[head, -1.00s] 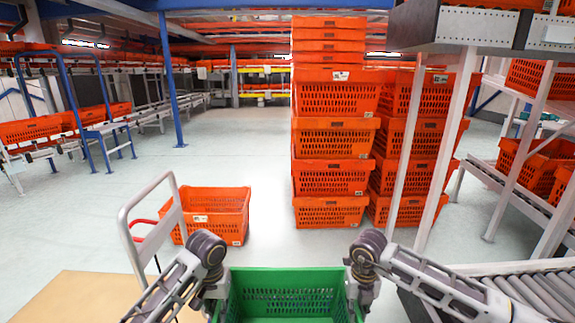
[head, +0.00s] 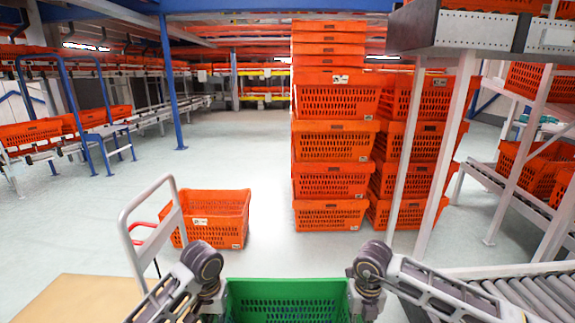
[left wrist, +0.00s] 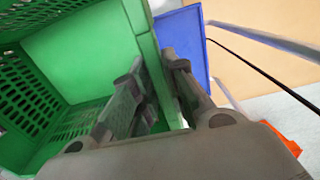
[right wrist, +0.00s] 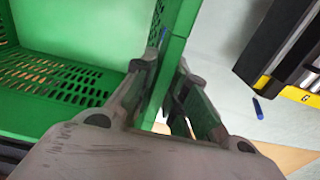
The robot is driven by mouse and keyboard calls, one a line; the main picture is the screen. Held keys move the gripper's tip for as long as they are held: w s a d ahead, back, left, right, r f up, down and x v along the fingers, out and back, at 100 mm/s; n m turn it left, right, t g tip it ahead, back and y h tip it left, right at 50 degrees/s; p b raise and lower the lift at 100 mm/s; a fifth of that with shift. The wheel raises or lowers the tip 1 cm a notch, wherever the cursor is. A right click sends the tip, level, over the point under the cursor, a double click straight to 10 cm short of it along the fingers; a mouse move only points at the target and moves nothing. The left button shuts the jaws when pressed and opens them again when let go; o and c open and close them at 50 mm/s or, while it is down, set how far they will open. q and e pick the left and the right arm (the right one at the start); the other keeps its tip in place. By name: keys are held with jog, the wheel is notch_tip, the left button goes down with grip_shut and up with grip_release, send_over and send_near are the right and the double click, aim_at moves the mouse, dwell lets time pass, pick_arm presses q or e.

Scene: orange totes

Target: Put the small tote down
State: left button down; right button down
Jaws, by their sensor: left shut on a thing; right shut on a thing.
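The small tote is green (head: 287,301), with slotted walls, and is held level at the bottom middle of the head view. My left gripper (head: 214,300) is shut on its left wall and my right gripper (head: 366,300) on its right wall. In the left wrist view the fingers straddle the tote's green wall (left wrist: 85,50). In the right wrist view the fingers also clamp the wall, and the tote's empty-looking interior (right wrist: 75,30) shows. The tote's underside is hidden, so I cannot tell what lies beneath it.
An orange tote (head: 215,217) sits on the floor ahead-left, beside a grey cart handle (head: 150,225). Tall stacks of orange totes (head: 331,180) stand ahead. A roller conveyor (head: 530,290) is at right. A blue panel (left wrist: 183,45) is beside the left gripper. Open floor lies ahead-left.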

pick_arm(q)
jog(key=shift+s+a, duration=0.1)
jog(key=shift+a, duration=0.1)
pick_arm(e)
jog(key=shift+d, duration=0.25)
